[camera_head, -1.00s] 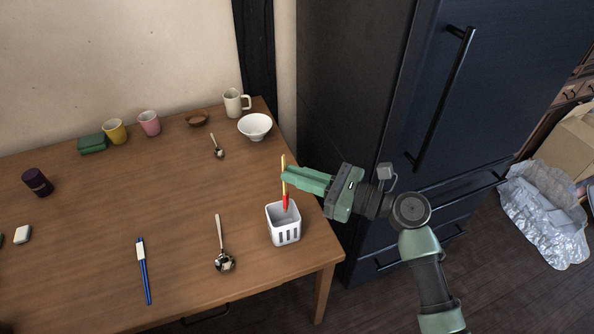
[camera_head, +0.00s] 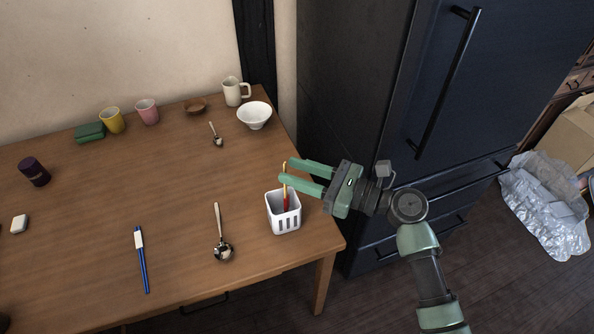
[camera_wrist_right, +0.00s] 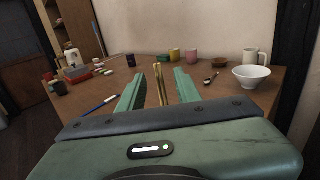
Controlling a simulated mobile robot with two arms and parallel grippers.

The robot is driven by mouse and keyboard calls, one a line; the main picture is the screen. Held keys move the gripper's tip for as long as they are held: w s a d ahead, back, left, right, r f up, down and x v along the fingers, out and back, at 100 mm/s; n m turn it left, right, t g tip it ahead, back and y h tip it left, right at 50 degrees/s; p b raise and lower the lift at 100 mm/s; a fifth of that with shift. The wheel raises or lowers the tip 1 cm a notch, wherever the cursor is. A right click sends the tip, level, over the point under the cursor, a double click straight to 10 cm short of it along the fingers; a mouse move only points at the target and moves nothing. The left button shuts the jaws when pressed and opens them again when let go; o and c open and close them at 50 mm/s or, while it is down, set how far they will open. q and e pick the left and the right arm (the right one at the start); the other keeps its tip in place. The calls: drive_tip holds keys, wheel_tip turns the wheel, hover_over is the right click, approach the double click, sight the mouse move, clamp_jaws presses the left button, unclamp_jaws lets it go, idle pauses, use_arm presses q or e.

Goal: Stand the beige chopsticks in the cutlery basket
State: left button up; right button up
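The beige chopsticks (camera_head: 285,185), with red lower ends, stand nearly upright in the white slotted cutlery basket (camera_head: 284,222) near the table's right edge. Their lower tips are hidden inside the basket. My right gripper (camera_head: 284,171) is open just above the basket, its green fingers apart on either side of the chopsticks. In the right wrist view the chopsticks (camera_wrist_right: 159,84) rise between the two spread fingers, with gaps to both. My left gripper is not in view.
A spoon (camera_head: 222,250) and blue chopsticks with a white band (camera_head: 143,268) lie left of the basket. A white bowl (camera_head: 254,115), a mug (camera_head: 235,92) and cups stand at the back. A dark fridge (camera_head: 380,120) stands right of the table.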

drive_tip(key=v, duration=0.8)
drive_tip(key=shift+b, duration=0.4)
idle(0.5)
drive_tip(key=shift+a+f, duration=0.1)
